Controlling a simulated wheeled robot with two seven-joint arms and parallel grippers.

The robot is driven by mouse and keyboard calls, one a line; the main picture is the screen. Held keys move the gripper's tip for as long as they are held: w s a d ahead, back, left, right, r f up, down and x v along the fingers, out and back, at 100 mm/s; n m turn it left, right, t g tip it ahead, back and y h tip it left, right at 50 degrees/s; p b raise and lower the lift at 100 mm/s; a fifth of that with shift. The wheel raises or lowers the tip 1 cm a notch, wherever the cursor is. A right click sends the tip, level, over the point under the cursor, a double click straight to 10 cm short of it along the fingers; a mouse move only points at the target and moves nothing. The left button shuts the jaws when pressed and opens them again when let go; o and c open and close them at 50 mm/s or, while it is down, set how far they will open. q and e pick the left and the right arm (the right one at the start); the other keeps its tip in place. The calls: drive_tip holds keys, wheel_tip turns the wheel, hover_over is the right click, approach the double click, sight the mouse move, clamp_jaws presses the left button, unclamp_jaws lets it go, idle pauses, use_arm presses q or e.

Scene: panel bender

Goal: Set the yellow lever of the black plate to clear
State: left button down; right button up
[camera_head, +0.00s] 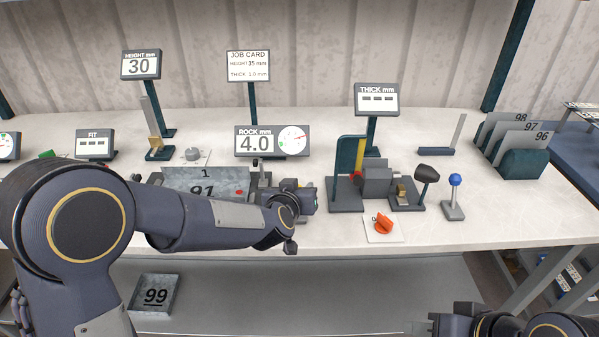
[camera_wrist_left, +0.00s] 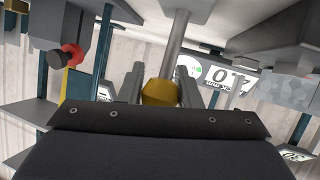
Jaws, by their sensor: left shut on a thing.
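The yellow lever's knob (camera_wrist_left: 160,93) shows in the left wrist view on the end of a grey rod (camera_wrist_left: 178,42). My left gripper (camera_wrist_left: 159,88) has one finger on each side of the knob and is shut on it. In the head view my left gripper (camera_head: 307,198) is at the middle of the bench, right of the metal tray marked 91 (camera_head: 190,180). The lever is hidden there behind the gripper. I cannot make out the black plate for certain, nor any clear mark. My right gripper (camera_head: 437,324) is at the bottom edge, away from the bench; its fingers are unclear.
Right of my left gripper stand a dark fixture with a green and yellow upright (camera_head: 350,160), an orange knob (camera_head: 382,223) and a blue-topped lever (camera_head: 455,180). A dial display reading 4.0 (camera_head: 271,140) stands behind. The bench front at right (camera_head: 500,220) is clear.

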use_arm(q)
drive_tip(key=shift+w+r+g+p, duration=0.3)
drive_tip(key=shift+g+p, duration=0.1)
drive_tip(key=shift+p, duration=0.45)
drive_tip(key=shift+w+f+p, duration=0.1)
drive_tip(key=shift+f+p, duration=0.2)
drive_tip(key=shift+p, duration=0.15)
use_arm(e)
wheel_tip(320, 180, up, 4)
drive_tip(key=shift+f, duration=0.1)
use_arm(q)
drive_tip(key=c, duration=1.1)
unclamp_jaws()
drive_tip(key=shift+o, duration=0.2)
drive_tip(key=v, duration=0.7)
drive_tip(key=shift+s+r, duration=0.2)
drive_tip(key=shift+s, duration=0.05)
use_arm(e)
drive_tip(key=shift+r, duration=0.3)
